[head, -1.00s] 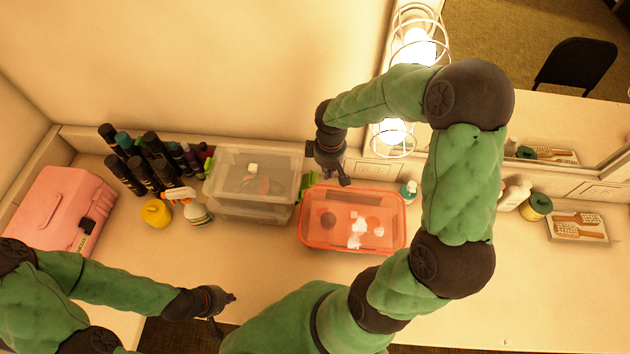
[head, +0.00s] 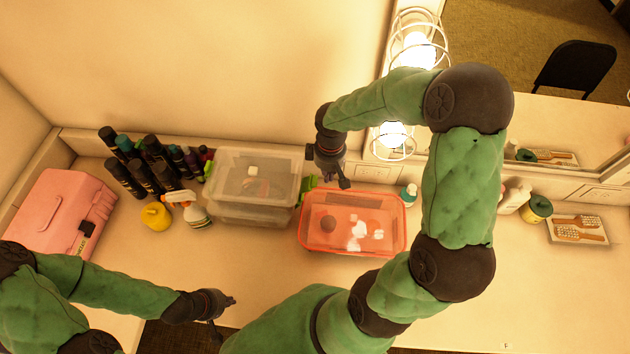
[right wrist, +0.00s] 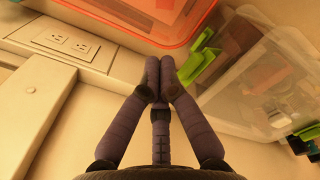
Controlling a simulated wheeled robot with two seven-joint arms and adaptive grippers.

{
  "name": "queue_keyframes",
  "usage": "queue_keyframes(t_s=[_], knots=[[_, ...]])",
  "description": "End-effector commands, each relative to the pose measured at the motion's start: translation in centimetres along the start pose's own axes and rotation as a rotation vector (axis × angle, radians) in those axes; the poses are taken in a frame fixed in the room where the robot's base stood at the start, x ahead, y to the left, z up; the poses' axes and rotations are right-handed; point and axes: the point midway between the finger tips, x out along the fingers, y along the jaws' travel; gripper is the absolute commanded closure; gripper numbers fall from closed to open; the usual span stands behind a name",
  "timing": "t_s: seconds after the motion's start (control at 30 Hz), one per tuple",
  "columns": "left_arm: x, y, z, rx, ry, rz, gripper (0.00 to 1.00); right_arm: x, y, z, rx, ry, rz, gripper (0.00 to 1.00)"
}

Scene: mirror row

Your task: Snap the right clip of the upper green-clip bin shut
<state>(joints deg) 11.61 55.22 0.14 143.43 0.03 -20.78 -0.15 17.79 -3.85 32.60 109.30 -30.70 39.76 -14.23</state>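The upper green-clip bin (head: 283,166) is a clear lidded box stacked on another clear bin (head: 240,216). Its right green clip (head: 308,184) sticks out from the right side, apparently swung open; it also shows in the right wrist view (right wrist: 201,66). A green clip (head: 208,168) shows on the left side. My right gripper (head: 345,183) is beside the right clip, to its right in the head view, and apart from it. In the right wrist view its fingertips (right wrist: 160,75) are together with nothing visible between them. My left gripper (head: 226,314) is open and empty near the counter's front edge.
An orange-red bin (head: 313,248) stands just right of the clear bins. Spray bottles (head: 197,212), dark cans (head: 127,177) and a pink case (head: 60,215) stand left. The wall, an outlet (right wrist: 62,40) and a lamp (head: 393,135) are close to my right gripper.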

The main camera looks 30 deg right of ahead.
Motion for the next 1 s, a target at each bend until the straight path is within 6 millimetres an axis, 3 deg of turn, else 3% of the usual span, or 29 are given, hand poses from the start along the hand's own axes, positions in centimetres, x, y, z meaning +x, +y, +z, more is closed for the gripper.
queue_keyframes(t_s=[0.43,1.0], knots=[[0.2,-0.1,0.0,0.000,0.000,0.000,1.00,0.2,0.0,0.0,0.000,0.000,0.000,1.00],[1.6,-0.6,-0.1,0.000,0.000,0.000,1.00,2.1,0.0,0.0,0.000,0.000,0.000,1.00]])
